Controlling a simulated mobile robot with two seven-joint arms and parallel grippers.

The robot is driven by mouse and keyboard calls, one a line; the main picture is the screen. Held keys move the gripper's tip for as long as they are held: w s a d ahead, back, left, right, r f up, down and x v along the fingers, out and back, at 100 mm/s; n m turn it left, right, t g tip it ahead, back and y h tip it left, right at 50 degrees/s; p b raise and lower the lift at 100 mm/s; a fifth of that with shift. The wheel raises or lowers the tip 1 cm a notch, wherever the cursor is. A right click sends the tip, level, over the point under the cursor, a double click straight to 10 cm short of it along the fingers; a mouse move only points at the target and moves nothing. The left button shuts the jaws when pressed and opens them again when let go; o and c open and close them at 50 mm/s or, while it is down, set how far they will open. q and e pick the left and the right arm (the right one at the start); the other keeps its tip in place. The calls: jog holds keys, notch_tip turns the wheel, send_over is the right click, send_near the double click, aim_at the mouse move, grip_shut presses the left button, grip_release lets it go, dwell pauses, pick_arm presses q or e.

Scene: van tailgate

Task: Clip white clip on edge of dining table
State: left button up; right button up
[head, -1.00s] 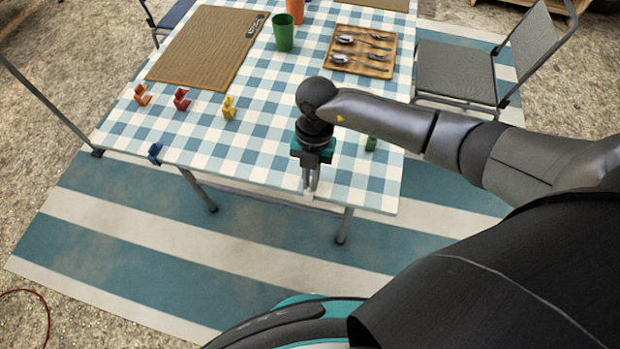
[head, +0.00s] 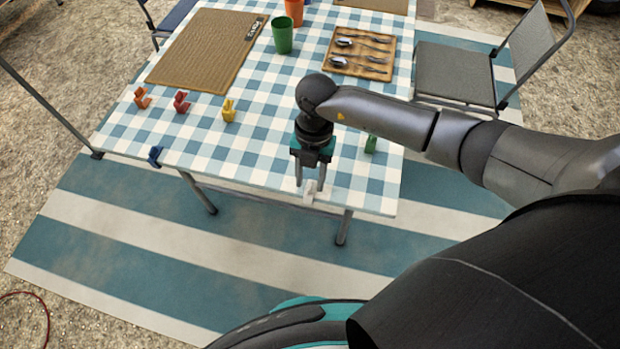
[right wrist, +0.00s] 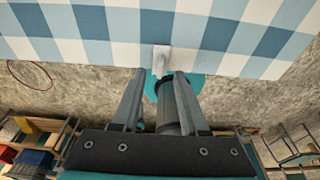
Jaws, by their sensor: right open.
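The white clip (head: 309,197) sits on the near edge of the dining table (head: 228,168), which has a blue-and-white checked top. In the right wrist view, the clip (right wrist: 161,58) straddles the table edge (right wrist: 95,56). My right gripper (head: 310,182) is open, with its fingers apart close to the clip. In the right wrist view, the open fingertips (right wrist: 160,76) lie to either side of the clip's line, with a gap between them. My left gripper is not in view.
A blue clip (head: 155,156) is on the same edge to the left. Orange (head: 142,98), red (head: 181,102) and yellow (head: 229,110) clips stand on the tabletop. A green clip (head: 370,144) is right of my gripper. A cutlery tray (head: 360,67) and green cup (head: 283,36) stand farther back.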

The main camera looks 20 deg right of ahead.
jog(key=p+v, duration=0.2)
jog(key=v, duration=1.2)
jog(key=shift+p, duration=0.3)
jog(key=shift+a, duration=0.1)
